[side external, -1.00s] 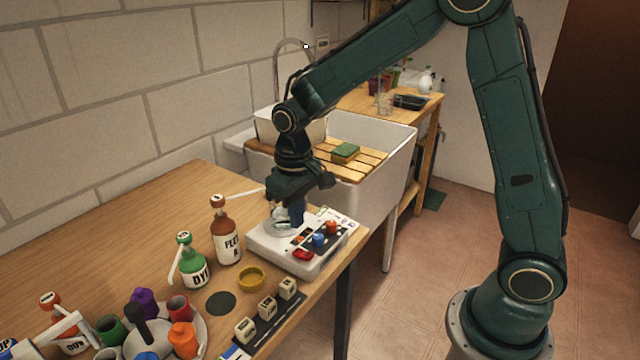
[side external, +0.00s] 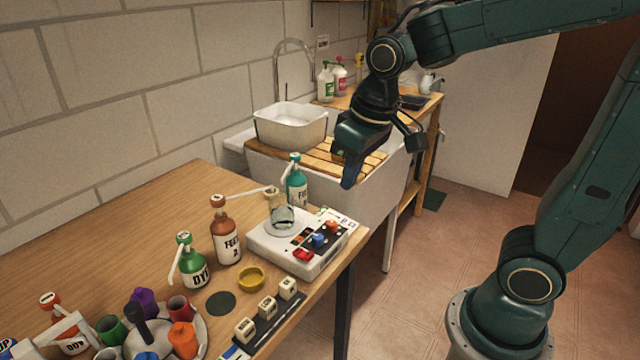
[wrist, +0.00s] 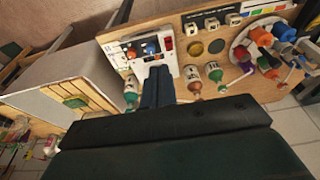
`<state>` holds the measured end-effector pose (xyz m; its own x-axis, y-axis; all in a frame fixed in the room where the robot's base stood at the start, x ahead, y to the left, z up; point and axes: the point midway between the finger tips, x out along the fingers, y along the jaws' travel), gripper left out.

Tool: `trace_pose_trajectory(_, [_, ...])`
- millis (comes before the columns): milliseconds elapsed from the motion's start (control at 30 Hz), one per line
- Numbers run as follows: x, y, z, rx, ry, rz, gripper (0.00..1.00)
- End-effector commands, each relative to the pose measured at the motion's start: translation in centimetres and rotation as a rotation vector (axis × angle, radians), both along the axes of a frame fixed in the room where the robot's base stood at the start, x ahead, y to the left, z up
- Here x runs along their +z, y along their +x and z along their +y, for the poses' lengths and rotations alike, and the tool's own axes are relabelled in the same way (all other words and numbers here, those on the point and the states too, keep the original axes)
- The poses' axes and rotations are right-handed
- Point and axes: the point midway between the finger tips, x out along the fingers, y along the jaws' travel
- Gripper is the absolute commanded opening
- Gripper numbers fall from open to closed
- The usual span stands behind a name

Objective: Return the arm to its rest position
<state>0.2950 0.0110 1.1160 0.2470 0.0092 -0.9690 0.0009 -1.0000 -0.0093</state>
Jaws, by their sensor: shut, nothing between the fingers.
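My gripper (side external: 350,172) is shut and empty. In the side external view it hangs in the air above and to the right of the white device (side external: 290,258), in front of the slatted wooden board on the sink. In the wrist view its closed blue fingers (wrist: 157,88) point toward the device (wrist: 140,55). A small clear glass vessel (side external: 283,217) sits on the round top of the device, apart from my gripper. The arm is bent, with its upper part reaching off the top right of the side external view.
A sink (side external: 375,210) with a wooden slatted board (side external: 320,152) and a white basin (side external: 290,128) stands behind. Pump bottles, including a brown one (side external: 226,240) and a teal one (side external: 297,185), stand near the device. A carousel of coloured cups (side external: 200,325) is at front left. The floor at right is clear.

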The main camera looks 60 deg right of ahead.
Motion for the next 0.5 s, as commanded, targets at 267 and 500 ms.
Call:
trace_pose_trajectory(267, [2.2, -4.8, -0.6, 0.0, -0.002, -0.101, 0.0])
trace_pose_trajectory(500, [2.9, -8.7, -0.9, -0.002, -0.005, -0.18, 0.0])
